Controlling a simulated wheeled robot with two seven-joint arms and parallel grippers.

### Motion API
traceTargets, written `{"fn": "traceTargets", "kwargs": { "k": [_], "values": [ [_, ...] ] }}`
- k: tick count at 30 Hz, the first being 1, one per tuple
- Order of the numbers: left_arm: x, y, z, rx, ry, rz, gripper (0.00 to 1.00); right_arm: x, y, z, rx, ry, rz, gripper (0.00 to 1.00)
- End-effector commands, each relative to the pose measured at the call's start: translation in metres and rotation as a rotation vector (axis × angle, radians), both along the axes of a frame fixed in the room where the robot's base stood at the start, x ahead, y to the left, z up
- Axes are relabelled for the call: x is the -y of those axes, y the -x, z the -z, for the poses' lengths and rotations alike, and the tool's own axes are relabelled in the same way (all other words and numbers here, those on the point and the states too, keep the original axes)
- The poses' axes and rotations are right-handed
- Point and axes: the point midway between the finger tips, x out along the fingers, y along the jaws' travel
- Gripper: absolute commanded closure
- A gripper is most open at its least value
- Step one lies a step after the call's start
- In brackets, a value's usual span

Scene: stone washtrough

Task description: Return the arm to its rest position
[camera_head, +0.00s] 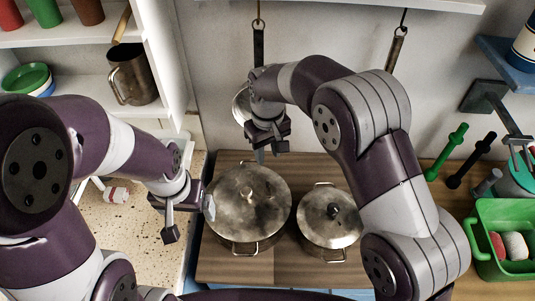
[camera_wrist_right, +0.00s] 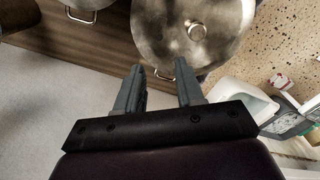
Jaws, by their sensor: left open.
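My left arm comes in from the left in the head view. My right arm arches over the small pot. Its gripper (camera_head: 266,153) hangs above the far edge of the large pot (camera_head: 247,203). In the right wrist view the right gripper (camera_wrist_right: 159,74) has its two fingers apart with nothing between them. The large pot (camera_wrist_right: 192,38) lies beyond the fingertips.
A smaller lidded pot (camera_head: 330,215) stands right of the large one on the wooden counter (camera_head: 225,262). A green bin (camera_head: 503,240) stands at right. Shelves with a metal pitcher (camera_head: 136,78) are at upper left. Utensils hang on the back wall.

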Motion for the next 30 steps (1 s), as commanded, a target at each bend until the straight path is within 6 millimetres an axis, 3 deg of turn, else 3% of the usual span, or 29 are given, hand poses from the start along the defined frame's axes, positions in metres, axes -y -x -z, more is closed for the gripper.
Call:
{"fn": "traceTargets", "kwargs": {
  "k": [13,16,20,24,27,30],
  "values": [
    [0.000,0.000,0.001,-0.001,0.000,0.000,0.09,-0.003,-0.005,0.002,0.029,-0.015,0.010,0.63],
    [0.000,0.000,0.001,-0.001,0.000,0.000,0.09,0.010,0.016,0.023,0.020,-0.012,0.035,0.63],
    [0.000,0.000,0.001,-0.001,0.000,0.000,0.09,0.072,0.060,0.024,0.035,-0.019,0.160,0.63],
    [0.000,0.000,0.001,-0.001,0.000,0.000,0.09,0.143,0.121,0.014,0.061,-0.028,0.330,0.63],
    [0.000,0.000,0.001,-0.001,0.000,0.000,0.09,0.178,0.160,0.007,0.075,-0.030,0.437,0.63],
    [0.000,0.000,0.001,-0.001,0.000,0.000,0.09,0.200,0.178,-0.003,0.098,-0.034,0.519,0.63]
  ]
}}
